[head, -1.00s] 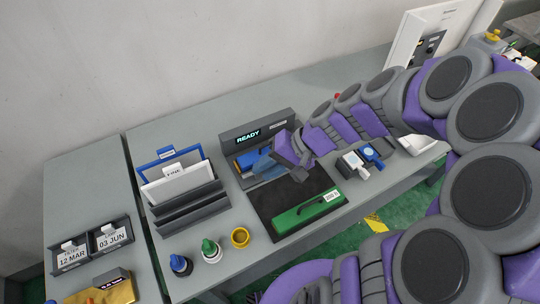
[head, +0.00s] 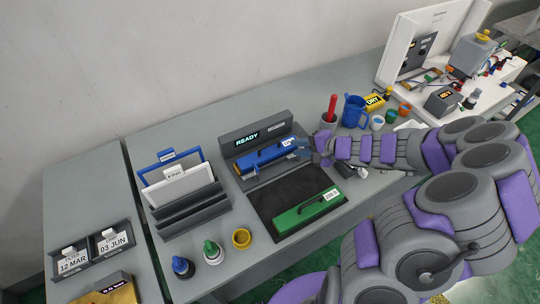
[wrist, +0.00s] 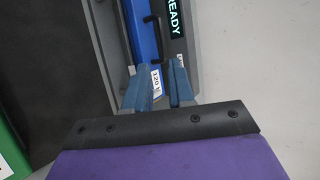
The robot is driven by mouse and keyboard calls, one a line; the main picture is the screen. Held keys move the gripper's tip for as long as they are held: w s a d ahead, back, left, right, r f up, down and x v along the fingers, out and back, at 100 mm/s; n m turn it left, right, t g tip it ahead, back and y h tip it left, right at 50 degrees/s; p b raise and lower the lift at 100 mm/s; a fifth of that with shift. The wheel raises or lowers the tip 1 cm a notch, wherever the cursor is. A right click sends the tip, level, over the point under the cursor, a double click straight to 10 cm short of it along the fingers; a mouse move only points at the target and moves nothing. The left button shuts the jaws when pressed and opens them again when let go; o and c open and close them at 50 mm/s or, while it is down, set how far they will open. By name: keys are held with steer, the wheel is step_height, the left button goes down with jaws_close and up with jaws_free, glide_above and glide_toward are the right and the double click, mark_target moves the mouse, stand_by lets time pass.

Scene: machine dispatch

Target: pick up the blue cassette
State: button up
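The blue cassette (head: 266,157) lies in the dark grey READY holder (head: 232,152) at the back of the table. In the wrist view the blue cassette (wrist: 144,40) runs away from my gripper, with a black handle on top and a white label at its near end. My gripper (head: 304,147) is at the cassette's right end in the head view. In the wrist view its two blue-grey fingers (wrist: 155,82) are apart, with the label end showing between them. The gripper looks empty. I cannot tell whether the fingers touch the cassette.
A green cassette (head: 306,211) lies on the black mat (head: 268,203) in front of the holder. A file rack (head: 190,209) stands to the left, with several small bottles before it. A cup with a red-handled tool (head: 329,110) and a blue mug (head: 354,110) stand to the right.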

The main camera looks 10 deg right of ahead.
mark_target(270, 145)
steer(key=shift+b+x, duration=1.2)
steer(key=shift+x, duration=4.6)
steer(key=shift+w+a, duration=0.2)
steer(key=shift+a, duration=0.05)
jaws_close()
